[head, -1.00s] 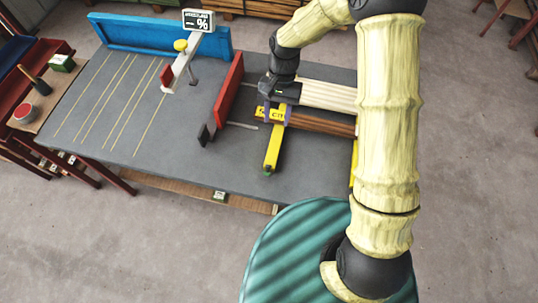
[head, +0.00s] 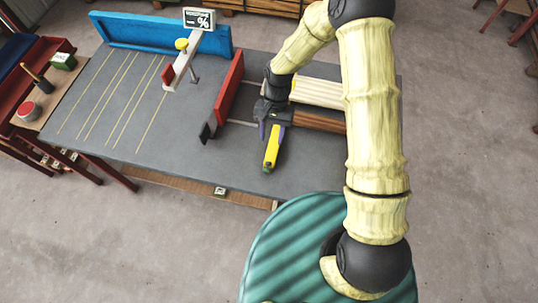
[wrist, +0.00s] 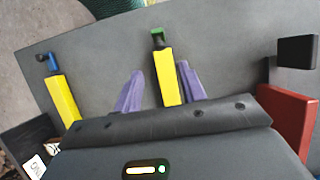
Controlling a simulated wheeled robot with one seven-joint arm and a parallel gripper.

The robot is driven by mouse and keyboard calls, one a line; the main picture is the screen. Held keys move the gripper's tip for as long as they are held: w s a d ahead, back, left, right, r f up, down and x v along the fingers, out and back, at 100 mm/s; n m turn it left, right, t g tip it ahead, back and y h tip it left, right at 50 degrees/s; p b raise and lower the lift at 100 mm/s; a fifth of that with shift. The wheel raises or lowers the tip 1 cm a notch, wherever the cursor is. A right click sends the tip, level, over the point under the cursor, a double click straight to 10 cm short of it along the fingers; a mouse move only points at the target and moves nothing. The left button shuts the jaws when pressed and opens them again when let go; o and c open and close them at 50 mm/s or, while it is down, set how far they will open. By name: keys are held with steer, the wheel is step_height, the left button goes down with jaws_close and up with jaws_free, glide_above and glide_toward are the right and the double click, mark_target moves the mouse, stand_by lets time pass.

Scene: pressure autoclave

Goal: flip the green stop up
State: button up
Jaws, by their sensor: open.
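The green stop (wrist: 157,36) is a small piece at the far end of a yellow bar (wrist: 166,76) in the wrist view. In the head view the same yellow bar (head: 271,150) lies over the grey table, with the stop small and dark at its near end. Whether the stop is up or down is hard to tell. My gripper (wrist: 160,70) is open, with its purple fingers on either side of the yellow bar in the picture, short of the stop. Nothing is held. My gripper also shows in the head view (head: 272,127).
A second yellow bar (wrist: 62,98) with a blue stop (wrist: 51,64) lies left in the wrist view. A red fence (head: 228,90) stands left of my gripper. A white arm (head: 185,65) with a yellow knob is further left. The table's near edge is clear.

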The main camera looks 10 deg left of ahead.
mark_target(271, 156)
steer(key=p+x, duration=0.2)
steer(key=x, duration=0.8)
steer(key=shift+r, duration=0.1)
jaws_close()
steer(key=shift+w, duration=0.1)
steer(key=shift+w+f+g+b, duration=0.55)
steer(key=shift+g+b, duration=0.35)
steer(key=shift+b, duration=0.25)
steer(key=w+g+b, duration=0.1)
steer(key=b, duration=0.1)
steer(key=g+b, duration=0.2)
steer(key=b, duration=0.1)
steer(key=shift+w+d+f, duration=0.1)
steer(key=shift+w+f, duration=0.3)
steer(key=shift+r, duration=0.15)
